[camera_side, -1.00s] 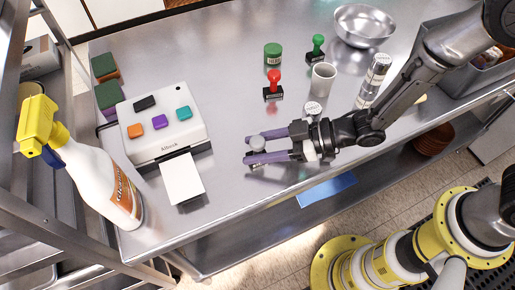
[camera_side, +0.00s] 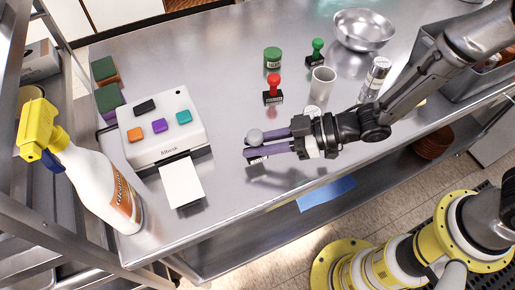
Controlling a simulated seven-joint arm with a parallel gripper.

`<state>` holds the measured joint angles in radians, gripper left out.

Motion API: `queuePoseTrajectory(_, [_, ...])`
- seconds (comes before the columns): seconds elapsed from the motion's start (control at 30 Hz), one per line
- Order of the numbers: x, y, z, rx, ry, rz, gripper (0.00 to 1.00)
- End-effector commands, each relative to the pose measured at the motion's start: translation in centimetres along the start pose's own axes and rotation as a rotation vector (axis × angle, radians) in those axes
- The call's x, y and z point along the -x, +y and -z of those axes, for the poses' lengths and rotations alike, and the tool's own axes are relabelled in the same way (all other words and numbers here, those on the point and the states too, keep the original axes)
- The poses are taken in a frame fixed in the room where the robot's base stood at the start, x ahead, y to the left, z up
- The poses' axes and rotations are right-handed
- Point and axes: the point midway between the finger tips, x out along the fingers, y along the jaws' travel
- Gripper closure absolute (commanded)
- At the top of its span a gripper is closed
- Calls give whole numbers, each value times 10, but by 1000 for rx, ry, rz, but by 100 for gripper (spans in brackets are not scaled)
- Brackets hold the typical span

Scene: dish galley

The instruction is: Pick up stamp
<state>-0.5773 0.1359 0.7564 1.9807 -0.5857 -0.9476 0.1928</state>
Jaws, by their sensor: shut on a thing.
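My gripper (camera_side: 257,145) has two purple fingers and reaches in from the right above the counter's front part. It is shut on a stamp with a round grey knob (camera_side: 255,136). The stamp's dark base with a white label (camera_side: 258,158) shows at the lower finger. Its middle is hidden by the fingers. I cannot tell for sure whether its base is clear of the counter. A red-handled stamp (camera_side: 274,89) and a green-handled stamp (camera_side: 315,52) stand upright on the counter behind my gripper, apart from it.
A white device with coloured buttons (camera_side: 188,108) and a paper sheet (camera_side: 182,184) are left of my gripper. A spray bottle (camera_side: 105,185) stands front left.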

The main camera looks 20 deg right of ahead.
Motion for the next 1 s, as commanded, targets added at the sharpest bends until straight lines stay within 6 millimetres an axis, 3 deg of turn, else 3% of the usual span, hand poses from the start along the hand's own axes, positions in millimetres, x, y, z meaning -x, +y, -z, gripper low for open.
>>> queuePoseTrajectory(0.3, [71, -16, 43, 5, 7, -3, 100])
queuePoseTrajectory(0.6, [136, -34, 44, 2, 4, -4, 100])
queuePoseTrajectory(0.8, [158, -41, 44, 1, 3, -2, 100])
queuePoseTrajectory(1.0, [164, -43, 43, 1, 1, 0, 100])
